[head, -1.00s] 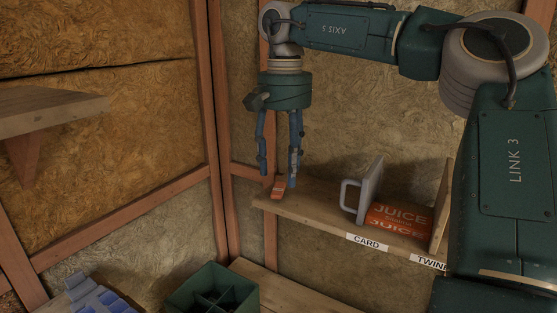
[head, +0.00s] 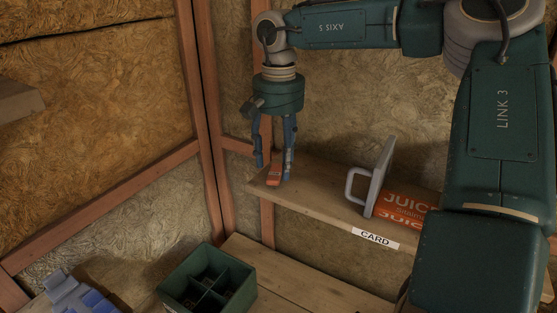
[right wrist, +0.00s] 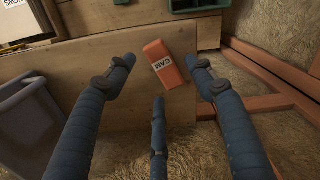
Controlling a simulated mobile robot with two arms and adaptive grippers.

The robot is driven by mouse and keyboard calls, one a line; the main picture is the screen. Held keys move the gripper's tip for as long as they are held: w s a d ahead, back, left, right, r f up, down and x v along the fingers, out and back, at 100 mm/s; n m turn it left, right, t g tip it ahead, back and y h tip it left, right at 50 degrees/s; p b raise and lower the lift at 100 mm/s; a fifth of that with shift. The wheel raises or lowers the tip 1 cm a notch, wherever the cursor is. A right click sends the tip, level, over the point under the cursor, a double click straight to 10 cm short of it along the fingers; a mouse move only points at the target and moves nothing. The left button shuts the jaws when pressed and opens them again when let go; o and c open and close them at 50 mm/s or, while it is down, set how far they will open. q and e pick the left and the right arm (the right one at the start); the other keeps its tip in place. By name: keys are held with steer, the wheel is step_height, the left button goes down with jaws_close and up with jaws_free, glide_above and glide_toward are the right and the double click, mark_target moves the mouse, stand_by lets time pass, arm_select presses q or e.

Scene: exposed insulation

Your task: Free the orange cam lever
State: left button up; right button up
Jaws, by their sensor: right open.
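The orange cam lever (head: 274,176) lies at the left end of the wooden shelf (head: 318,203). In the right wrist view the cam lever (right wrist: 166,64) shows as an orange block with a white CAM label, lying at a slant on the shelf board. My right gripper (head: 273,163) points down over it. Its fingers are spread, with the lever showing between them in the right wrist view (right wrist: 163,82). I cannot tell whether any finger touches it. My left gripper is not in view.
A green divided crate (head: 207,283) sits below. Blue items (head: 78,296) lie lower left. A wooden post borders the shelf's left end.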

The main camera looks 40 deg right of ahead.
steer(key=shift+f, duration=0.95)
steer(key=shift+s+a, duration=0.1)
steer(key=shift+c, duration=0.2)
steer(key=c, duration=1.1)
steer(key=shift+w+a+f+m+b, duration=0.15)
steer(key=shift+w+f+m+b, duration=0.1)
steer(key=shift+m+b, duration=0.45)
steer(key=m, duration=0.3)
steer(key=shift+w+a+r+b, duration=0.2)
steer(key=shift+w+b, duration=0.05)
steer(key=shift+b, duration=0.1)
steer(key=shift+c, duration=0.2)
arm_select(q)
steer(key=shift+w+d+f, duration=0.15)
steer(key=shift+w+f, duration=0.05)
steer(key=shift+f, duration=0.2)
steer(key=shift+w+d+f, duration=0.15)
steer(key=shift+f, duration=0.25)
